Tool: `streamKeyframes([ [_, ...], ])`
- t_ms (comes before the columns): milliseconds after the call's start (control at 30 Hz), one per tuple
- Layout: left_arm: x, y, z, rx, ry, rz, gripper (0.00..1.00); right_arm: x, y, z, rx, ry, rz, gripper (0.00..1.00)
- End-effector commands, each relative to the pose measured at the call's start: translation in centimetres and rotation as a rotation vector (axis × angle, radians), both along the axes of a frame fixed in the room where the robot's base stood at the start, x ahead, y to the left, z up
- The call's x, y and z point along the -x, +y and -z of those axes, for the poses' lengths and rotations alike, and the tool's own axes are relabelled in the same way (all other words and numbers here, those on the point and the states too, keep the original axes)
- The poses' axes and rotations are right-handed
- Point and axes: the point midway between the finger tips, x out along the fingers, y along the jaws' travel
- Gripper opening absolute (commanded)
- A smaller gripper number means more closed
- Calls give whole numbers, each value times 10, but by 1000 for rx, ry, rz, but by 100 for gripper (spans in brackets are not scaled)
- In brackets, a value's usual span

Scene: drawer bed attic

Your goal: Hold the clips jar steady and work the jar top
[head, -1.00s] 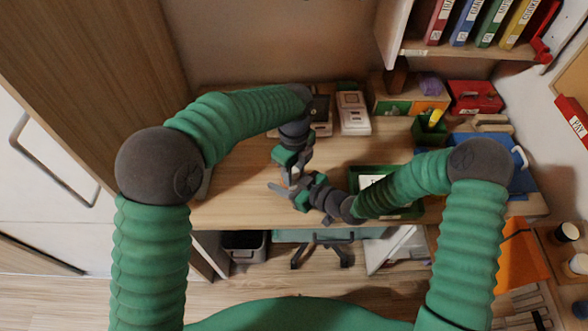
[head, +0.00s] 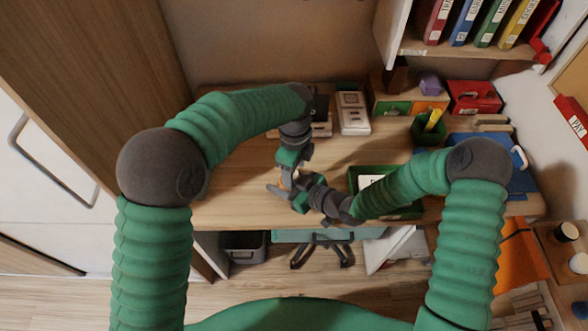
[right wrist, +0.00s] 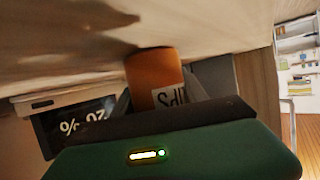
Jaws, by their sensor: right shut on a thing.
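The clips jar (right wrist: 153,68) is an orange cylinder with a white label in the right wrist view, its letters inverted and partly cut off. My right gripper (right wrist: 158,98) is shut on it, with dark fingers on both sides of the jar. In the head view my right gripper (head: 284,190) is over the left half of the desk, and the jar is mostly hidden among the grippers. My left gripper (head: 291,170) comes down from above, close against the right one. Its fingers are hidden, so its opening and any contact with the jar top cannot be told.
The desk (head: 235,190) is bare to the left of the grippers. A green tray (head: 357,172) lies to the right under my forearm. A white boxed device (head: 353,112), a green pen cup (head: 428,133) and a red box (head: 475,97) stand behind.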

Motion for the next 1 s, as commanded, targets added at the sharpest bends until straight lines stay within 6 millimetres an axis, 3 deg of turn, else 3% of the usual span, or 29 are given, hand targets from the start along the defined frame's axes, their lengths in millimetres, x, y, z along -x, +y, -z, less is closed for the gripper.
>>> streamKeyframes([
  [267, 0, 1, -3, -2, 1, 0, 59, -1, -2, 1, 2, 1, 5, 5],
  [367, 0, 1, -17, -1, 0, -1, 59, -2, -2, 1, 2, 1, 6, 5],
  [700, -1, 0, -99, 0, 0, 0, 59, -2, -3, 1, 2, 1, 7, 5],
  [833, -1, 0, -115, -1, 2, 0, 59, -2, -3, 1, 2, 1, 7, 5],
  [1000, 0, 0, -119, -2, 4, 0, 59, -2, -3, 1, 1, 0, 7, 5],
])
